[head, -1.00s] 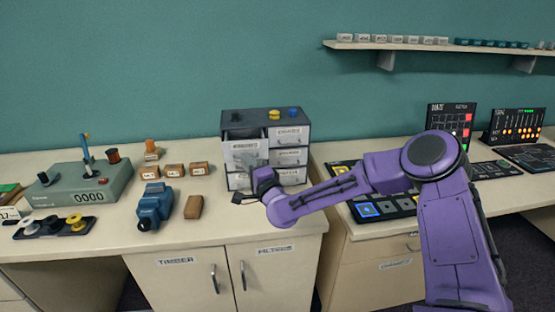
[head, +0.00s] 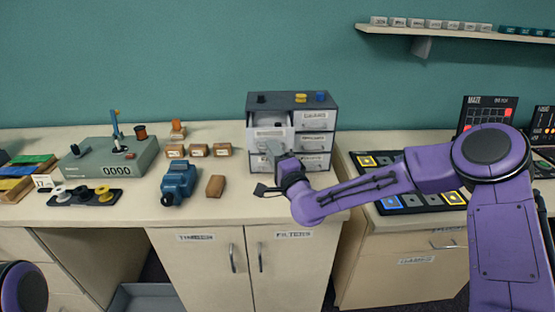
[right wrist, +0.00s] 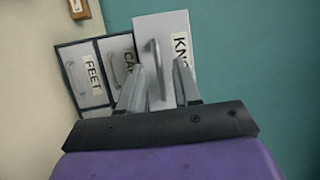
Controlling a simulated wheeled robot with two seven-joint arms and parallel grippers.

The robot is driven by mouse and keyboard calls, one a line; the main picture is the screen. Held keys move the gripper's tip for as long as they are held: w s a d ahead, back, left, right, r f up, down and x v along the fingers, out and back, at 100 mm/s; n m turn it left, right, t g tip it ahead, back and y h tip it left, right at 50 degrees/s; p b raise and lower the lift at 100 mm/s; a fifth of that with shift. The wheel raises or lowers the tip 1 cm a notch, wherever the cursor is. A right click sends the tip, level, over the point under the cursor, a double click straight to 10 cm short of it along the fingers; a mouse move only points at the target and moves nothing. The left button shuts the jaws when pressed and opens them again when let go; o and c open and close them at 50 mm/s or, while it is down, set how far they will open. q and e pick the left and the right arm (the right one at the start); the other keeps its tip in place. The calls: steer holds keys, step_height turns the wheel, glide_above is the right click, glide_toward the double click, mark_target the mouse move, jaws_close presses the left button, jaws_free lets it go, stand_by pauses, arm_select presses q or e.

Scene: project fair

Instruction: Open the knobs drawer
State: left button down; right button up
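The grey drawer cabinet (head: 290,98) stands on the counter. Its top-left drawer (head: 271,137) is pulled partly out, and its pale inside shows from above. In the right wrist view, this drawer front (right wrist: 183,22) carries a label starting "KN", partly hidden by a finger, and stands forward of its neighbours. Its upright-looking bar handle (right wrist: 154,58) lies between the fingers of my right gripper (right wrist: 160,75), which are apart with a gap around it. In the head view, my right gripper (head: 274,170) is at the drawer's front. My left gripper is out of view.
Small knobs (head: 301,98) sit on top of the cabinet. Left of it are labelled wooden blocks (head: 198,150), a blue device (head: 178,184) and a grey counter box (head: 110,160). Button pads (head: 410,201) lie to the right. Cupboard doors (head: 292,270) are below.

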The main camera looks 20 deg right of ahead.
steer(key=s+f+b, duration=0.1)
steer(key=s+b, duration=0.1)
steer(key=s, duration=0.7)
steer(key=shift+s+d+f+b, duration=0.35)
steer(key=shift+s+b, duration=0.05)
steer(key=s+d+f+n+g+h, duration=0.1)
steer(key=s+f+n+g, duration=0.2)
steer(key=f, duration=0.6)
steer(key=s+f+g+h, duration=0.1)
steer(key=s+f+g, duration=0.25)
steer(key=f, duration=0.45)
steer(key=s+d+f+n+g+h, duration=0.1)
steer(key=s+f+n+g, duration=0.15)
steer(key=s+f, duration=0.45)
steer(key=s+d+f+n+g+h, duration=0.1)
steer(key=s+d+f+n+g, duration=0.1)
steer(key=s+f, duration=0.6)
steer(key=s+d+f+n+g+h, duration=0.1)
steer(key=s+d+f+n+g, duration=0.1)
steer(key=s+d+f+g, duration=0.2)
steer(key=s+f+g, duration=0.1)
steer(key=s+f, duration=0.2)
steer(key=s, duration=0.5)
steer(key=shift+s+f+g, duration=0.2)
steer(key=shift+f+g, duration=0.1)
steer(key=shift+f, duration=0.1)
